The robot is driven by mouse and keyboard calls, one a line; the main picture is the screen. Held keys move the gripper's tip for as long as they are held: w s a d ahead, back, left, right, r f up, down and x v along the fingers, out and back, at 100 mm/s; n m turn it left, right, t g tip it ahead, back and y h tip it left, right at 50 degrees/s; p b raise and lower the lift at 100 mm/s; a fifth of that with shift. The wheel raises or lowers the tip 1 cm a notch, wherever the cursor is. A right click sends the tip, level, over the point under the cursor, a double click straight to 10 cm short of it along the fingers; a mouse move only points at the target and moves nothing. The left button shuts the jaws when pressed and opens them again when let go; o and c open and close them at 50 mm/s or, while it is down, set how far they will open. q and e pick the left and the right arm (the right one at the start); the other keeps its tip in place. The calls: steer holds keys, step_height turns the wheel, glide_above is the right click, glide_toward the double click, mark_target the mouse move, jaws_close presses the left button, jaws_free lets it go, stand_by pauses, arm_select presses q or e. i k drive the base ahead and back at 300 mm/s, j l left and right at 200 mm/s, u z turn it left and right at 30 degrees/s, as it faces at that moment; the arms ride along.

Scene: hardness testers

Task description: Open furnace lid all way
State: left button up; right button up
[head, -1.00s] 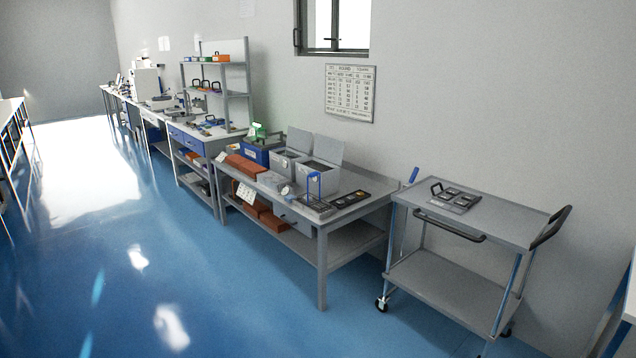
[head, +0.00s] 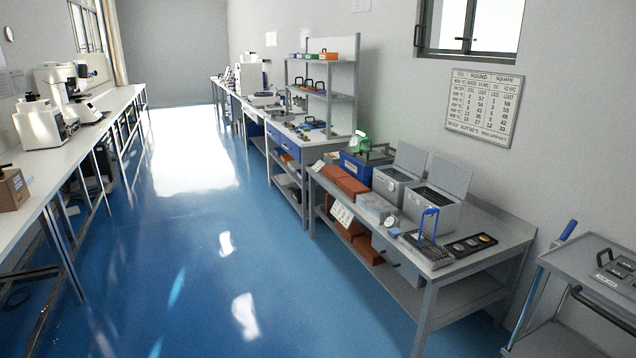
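No thing in view is clearly labelled as a furnace. On the grey bench stand two grey boxes, one (head: 389,186) farther and one (head: 447,214) nearer. Each has a flat grey lid standing up at its back, the farther lid (head: 411,159) and the nearer lid (head: 450,174). Beside them, farther along, is a blue box (head: 354,169) with a dark top and dark bars above it. Whether its top is a lid, and how it stands, is too small to tell. Neither of my grippers is in view.
The grey bench (head: 500,228) also holds reddish bricks (head: 340,180), a blue-handled rack (head: 428,246) and a dark tray (head: 470,245). A grey trolley (head: 590,262) stands at right. A white bench (head: 70,150) lines the left. The blue floor (head: 190,270) between is clear.

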mark_target(364, 156)
steer(key=i, duration=1.15)
steer(key=i+j, duration=0.1)
steer(key=i, duration=1.05)
steer(key=i+z, duration=0.1)
steer(key=i, duration=1.05)
steer(key=i+j, duration=0.15)
steer(key=i, duration=0.95)
steer(key=i+j+z, duration=0.1)
steer(key=i+z, duration=0.2)
steer(key=i+j+z, duration=0.25)
steer(key=i, duration=0.3)
